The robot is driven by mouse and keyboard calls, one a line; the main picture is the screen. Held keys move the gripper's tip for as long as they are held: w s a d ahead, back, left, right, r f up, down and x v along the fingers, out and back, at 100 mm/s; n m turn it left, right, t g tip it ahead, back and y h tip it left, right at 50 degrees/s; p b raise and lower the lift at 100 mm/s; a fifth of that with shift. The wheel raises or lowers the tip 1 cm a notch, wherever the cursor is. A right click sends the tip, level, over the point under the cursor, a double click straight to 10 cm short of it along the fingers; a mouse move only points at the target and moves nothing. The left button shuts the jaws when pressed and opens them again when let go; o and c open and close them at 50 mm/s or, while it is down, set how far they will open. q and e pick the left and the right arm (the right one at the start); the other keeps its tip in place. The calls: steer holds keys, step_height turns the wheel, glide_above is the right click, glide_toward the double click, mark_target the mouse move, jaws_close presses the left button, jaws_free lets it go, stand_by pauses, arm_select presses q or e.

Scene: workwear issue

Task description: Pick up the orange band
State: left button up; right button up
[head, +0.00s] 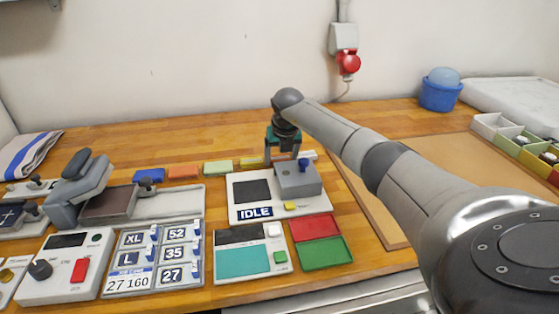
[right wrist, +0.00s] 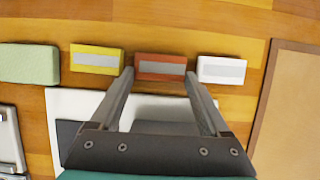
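In the right wrist view the orange band (right wrist: 160,67) is a small orange-brown block with a grey strip on top, lying on the wooden table between a yellow one (right wrist: 97,59) and a white one (right wrist: 221,70). My right gripper (right wrist: 159,75) is open and empty, its two fingertips appearing on either side of the orange band. I cannot tell whether they touch it or how high they are. In the head view the right gripper (head: 283,158) points down at the row of blocks and hides the orange band. My left gripper is in neither view.
A grey-topped device marked IDLE (head: 297,178) stands just in front of the gripper. Green (head: 218,165), orange (head: 183,172) and blue (head: 149,176) blocks continue the row leftward. A brown board (head: 372,205) lies to the right. Table behind the row is clear.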

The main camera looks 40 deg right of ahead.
steer(key=shift+r, duration=0.1)
steer(key=c, duration=0.6)
steer(key=shift+c, duration=0.2)
steer(key=shift+r, duration=0.1)
